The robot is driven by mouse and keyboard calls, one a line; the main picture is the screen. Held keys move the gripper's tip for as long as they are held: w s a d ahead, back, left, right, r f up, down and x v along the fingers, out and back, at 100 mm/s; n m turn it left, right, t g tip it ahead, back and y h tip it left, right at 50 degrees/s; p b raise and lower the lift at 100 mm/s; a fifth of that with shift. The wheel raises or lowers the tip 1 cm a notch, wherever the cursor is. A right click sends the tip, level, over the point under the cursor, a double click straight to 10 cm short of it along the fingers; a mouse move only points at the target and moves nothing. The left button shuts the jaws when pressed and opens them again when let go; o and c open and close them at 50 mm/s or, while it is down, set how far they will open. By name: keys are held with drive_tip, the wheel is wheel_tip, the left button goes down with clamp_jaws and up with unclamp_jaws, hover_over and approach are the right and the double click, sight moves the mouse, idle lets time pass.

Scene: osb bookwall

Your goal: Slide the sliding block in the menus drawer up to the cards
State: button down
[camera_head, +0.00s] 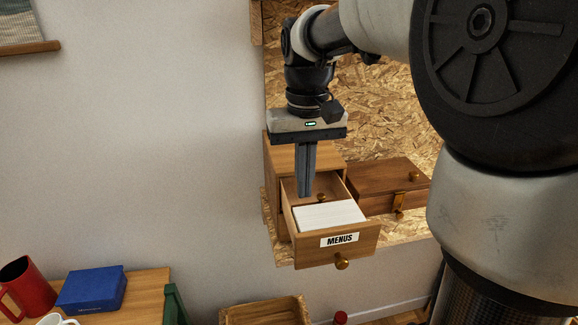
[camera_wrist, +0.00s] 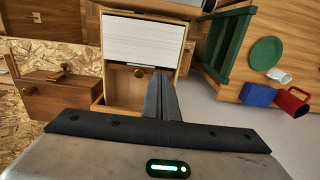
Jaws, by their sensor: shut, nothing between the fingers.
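The menus drawer (camera_head: 289,222) is pulled out of its wooden cabinet, with a "MENUS" label and a round knob on its front. White cards (camera_head: 330,215) fill its front part; they also show in the wrist view (camera_wrist: 145,40). Behind the cards a small brass knob (camera_wrist: 139,73) shows, seemingly on the sliding block, whose body I cannot clearly make out. My gripper (camera_head: 305,194) points straight down, shut and empty, with its fingertips over or inside the drawer's rear part, behind the cards. In the wrist view its fingers hide part of the drawer's side; contact with the block cannot be told.
A closed brown wooden box (camera_head: 385,180) with a brass latch sits on the OSB shelf right of the cabinet. Lower left, a table holds a blue box (camera_head: 92,288), a red mug (camera_head: 25,285) and a white cup. The space before the drawer is clear.

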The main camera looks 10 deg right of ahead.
wheel_tip(320, 180, up, 5)
drive_tip(key=p, duration=0.3)
drive_tip(key=shift+f+p, duration=0.1)
drive_tip(key=shift+p, duration=0.2)
drive_tip(key=shift+s, duration=0.1)
